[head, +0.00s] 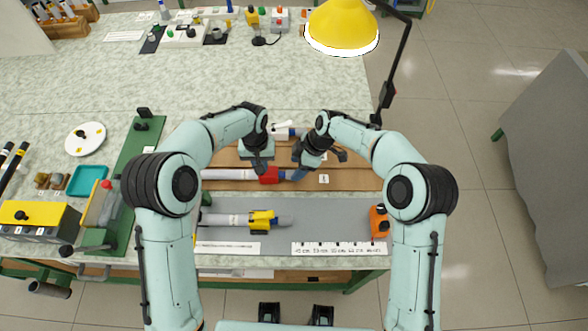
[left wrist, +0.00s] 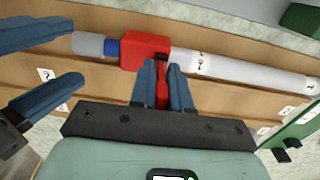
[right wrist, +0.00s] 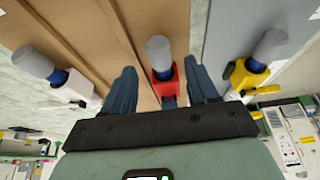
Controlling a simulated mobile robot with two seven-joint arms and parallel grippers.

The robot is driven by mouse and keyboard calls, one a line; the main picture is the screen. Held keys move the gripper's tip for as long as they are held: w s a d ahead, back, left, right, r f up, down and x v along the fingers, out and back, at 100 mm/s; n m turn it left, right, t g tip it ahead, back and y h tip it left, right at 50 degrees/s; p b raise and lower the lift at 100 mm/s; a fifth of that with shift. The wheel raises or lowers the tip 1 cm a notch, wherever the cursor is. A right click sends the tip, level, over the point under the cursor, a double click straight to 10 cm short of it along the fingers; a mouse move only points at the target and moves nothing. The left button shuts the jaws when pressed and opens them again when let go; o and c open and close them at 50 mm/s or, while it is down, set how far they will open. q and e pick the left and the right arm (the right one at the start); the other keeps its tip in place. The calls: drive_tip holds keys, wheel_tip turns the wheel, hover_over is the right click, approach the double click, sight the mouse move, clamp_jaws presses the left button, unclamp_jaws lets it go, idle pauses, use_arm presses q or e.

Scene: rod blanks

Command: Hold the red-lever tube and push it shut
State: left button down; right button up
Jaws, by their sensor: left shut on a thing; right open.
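The red-lever tube lies on the brown board in the head view, with a long pale body (head: 228,174) and a red collar (head: 269,175). In the left wrist view a blue band (left wrist: 111,47) shows between the collar and the grey end piece (left wrist: 88,44). My left gripper (left wrist: 163,68) is shut on the red lever (left wrist: 162,92), beside the collar. My right gripper (right wrist: 162,75) is open, its fingers on either side of the tube's grey end (right wrist: 159,48) in the right wrist view, with gaps at both sides. Its blue fingers also show at the left wrist view's left edge.
A white-lever tube (right wrist: 60,85) and a yellow-lever tube (head: 240,219) lie on either side. The yellow one is on a grey mat (head: 330,222) with a ruler strip (head: 338,248). A yellow lamp (head: 342,25) hangs over the table's back right.

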drive_tip(key=v, duration=0.8)
drive_tip(key=shift+r, duration=0.25)
idle(0.5)
use_arm(q)
drive_tip(key=c, duration=1)
unclamp_jaws()
